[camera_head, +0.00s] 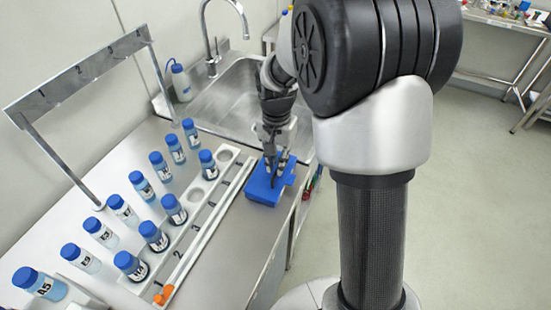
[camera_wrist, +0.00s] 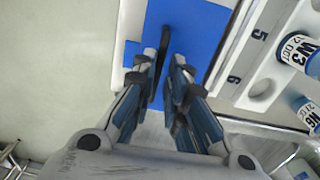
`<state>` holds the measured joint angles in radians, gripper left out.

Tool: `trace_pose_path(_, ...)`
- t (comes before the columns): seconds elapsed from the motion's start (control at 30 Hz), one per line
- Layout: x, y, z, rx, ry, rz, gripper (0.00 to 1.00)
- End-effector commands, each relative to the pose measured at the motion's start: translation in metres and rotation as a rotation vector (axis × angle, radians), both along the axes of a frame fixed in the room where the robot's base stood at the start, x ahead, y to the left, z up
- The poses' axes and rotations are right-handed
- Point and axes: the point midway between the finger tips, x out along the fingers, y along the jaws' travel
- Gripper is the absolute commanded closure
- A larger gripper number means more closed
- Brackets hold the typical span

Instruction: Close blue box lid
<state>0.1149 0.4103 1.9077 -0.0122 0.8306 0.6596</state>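The blue box (camera_head: 263,194) stands near the right edge of the steel bench, in front of the sink. Its top looks flat and blue, with a small tab at its right side. I cannot tell whether the lid is fully down. My gripper (camera_head: 275,166) points down at the box from above. In the wrist view my gripper (camera_wrist: 164,62) has its fingertips over the blue box (camera_wrist: 195,30), with a narrow gap between them. A dark strip shows in this gap; I cannot tell if it is a part of the box or a shadow.
A white numbered rack (camera_head: 204,207) with several blue-capped bottles stands left of the box. More bottles stand on the bench beyond it. A steel sink (camera_head: 225,95) lies behind the box. A metal frame (camera_head: 80,75) stands at the left. Floor lies open at the right.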

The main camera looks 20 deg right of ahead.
Motion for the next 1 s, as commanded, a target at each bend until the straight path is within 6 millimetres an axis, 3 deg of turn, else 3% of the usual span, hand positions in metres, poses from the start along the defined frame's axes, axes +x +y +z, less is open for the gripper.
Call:
trace_pose_path(0.17, 0.000, 0.000, 0.000, 0.000, 0.000, 0.000, 0.72)
trace_pose_path(0.57, 0.001, 0.000, 0.007, -0.001, -0.003, -0.001, 0.72)
trace_pose_path(1.0, 0.002, 0.001, 0.091, -0.001, -0.005, 0.000, 0.72)
